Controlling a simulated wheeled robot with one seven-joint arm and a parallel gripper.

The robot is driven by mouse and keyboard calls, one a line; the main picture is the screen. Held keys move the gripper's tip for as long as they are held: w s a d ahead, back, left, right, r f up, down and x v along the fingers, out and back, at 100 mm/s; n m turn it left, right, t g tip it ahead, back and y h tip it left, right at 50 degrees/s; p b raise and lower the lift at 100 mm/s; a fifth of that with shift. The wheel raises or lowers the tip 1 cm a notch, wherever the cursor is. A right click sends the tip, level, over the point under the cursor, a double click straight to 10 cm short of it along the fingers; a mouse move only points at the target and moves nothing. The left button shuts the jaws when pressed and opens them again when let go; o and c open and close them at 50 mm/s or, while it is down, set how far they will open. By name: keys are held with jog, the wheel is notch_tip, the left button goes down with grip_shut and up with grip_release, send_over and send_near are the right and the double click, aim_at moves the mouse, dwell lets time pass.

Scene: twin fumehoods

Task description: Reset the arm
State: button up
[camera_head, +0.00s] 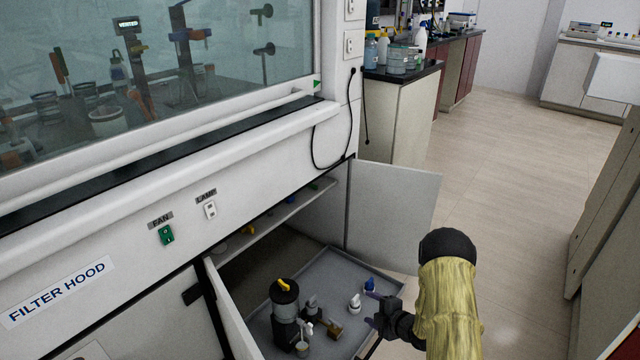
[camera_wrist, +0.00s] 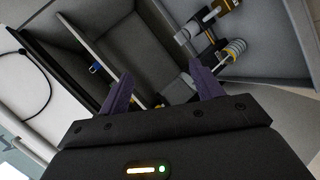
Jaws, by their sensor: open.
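My gripper (camera_head: 371,309) is at the front right of the open cabinet below the filter hood, over the right side of a grey tray (camera_head: 350,264). In the wrist view my gripper (camera_wrist: 165,88) shows two purple fingers spread apart with nothing between them. My arm reaches in from the right side of the head view.
A black and grey device with a yellow knob (camera_head: 285,290) stands on the tray's left. The left cabinet door (camera_head: 228,310) and right door (camera_head: 392,212) stand open close to the arm. A fan switch (camera_head: 167,235) is on the hood front. The floor (camera_head: 500,170) at right is clear.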

jog(key=s+d+r+m+g+h, duration=0.1)
jog(key=s+d+r+m+h, duration=0.15)
jog(key=r+m, duration=0.4)
jog(key=s+d+r+m+g+h, duration=0.1)
jog(key=s+r+m+h, duration=0.2)
jog(key=r, duration=0.6)
jog(key=s+a+r+m+g+h, duration=0.1)
jog(key=s+r+m+g, duration=0.1)
jog(key=s+r+m, duration=0.35)
jog(key=s+a+r+m+g, duration=0.2)
jog(key=s, duration=0.6)
jog(key=s+a+r+m+g+h, duration=0.1)
jog(key=s+r+m, duration=0.3)
jog(key=s, duration=0.3)
notch_tip(320, 180, up, 38)
jog(key=p, duration=3.8)
jog(key=shift+s+g, duration=0.3)
jog(key=shift+s, duration=0.1)
jog(key=shift+y, duration=0.25)
